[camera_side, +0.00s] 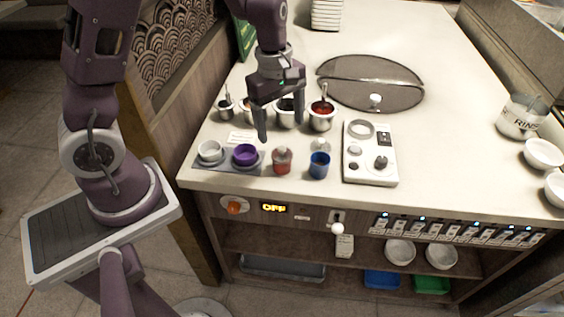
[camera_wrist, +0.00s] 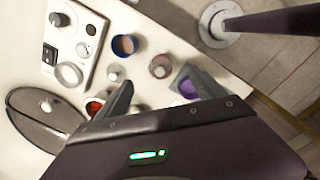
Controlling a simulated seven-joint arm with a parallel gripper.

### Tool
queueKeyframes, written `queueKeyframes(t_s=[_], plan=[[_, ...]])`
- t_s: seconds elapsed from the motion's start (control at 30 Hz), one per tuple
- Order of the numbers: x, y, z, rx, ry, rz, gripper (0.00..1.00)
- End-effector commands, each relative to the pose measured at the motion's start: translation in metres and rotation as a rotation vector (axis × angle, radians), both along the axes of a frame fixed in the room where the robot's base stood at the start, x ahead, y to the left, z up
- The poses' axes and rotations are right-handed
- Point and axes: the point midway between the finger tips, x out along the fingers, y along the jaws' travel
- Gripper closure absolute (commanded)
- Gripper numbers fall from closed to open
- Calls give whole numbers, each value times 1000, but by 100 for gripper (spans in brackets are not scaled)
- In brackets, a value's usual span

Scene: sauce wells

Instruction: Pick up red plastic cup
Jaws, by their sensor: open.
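The red plastic cup (camera_side: 282,162) stands near the counter's front edge, between a purple cup (camera_side: 245,154) and a blue cup (camera_side: 319,166). My gripper (camera_side: 280,131) is open and empty, pointing down above and a little behind the red cup, apart from it. In the wrist view the red cup (camera_wrist: 160,67) shows just beyond the gap between my open fingers (camera_wrist: 158,80). The blue cup (camera_wrist: 124,46) is to its left there and the purple cup (camera_wrist: 189,87) to its right. The fingers hide part of the metal pots behind.
Several metal sauce pots (camera_side: 322,116) stand in a row behind the cups. A grey tray (camera_side: 226,169) holds the white and purple cups. A small clear-looking item (camera_side: 320,145) stands behind the blue cup. A white control panel (camera_side: 371,165) is right; a round lidded well (camera_side: 370,82) lies behind.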

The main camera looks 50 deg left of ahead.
Motion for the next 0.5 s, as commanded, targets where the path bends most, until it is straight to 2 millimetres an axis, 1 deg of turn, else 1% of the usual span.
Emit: queueKeyframes(t_s=[0.03,0.1,0.2,0.37,0.5], plan=[[3,7,-19,15,33,74,21],[5,14,-36,31,55,154,21],[7,18,-50,41,65,198,21],[6,16,-73,40,68,198,21],[8,13,-101,39,69,198,21]])
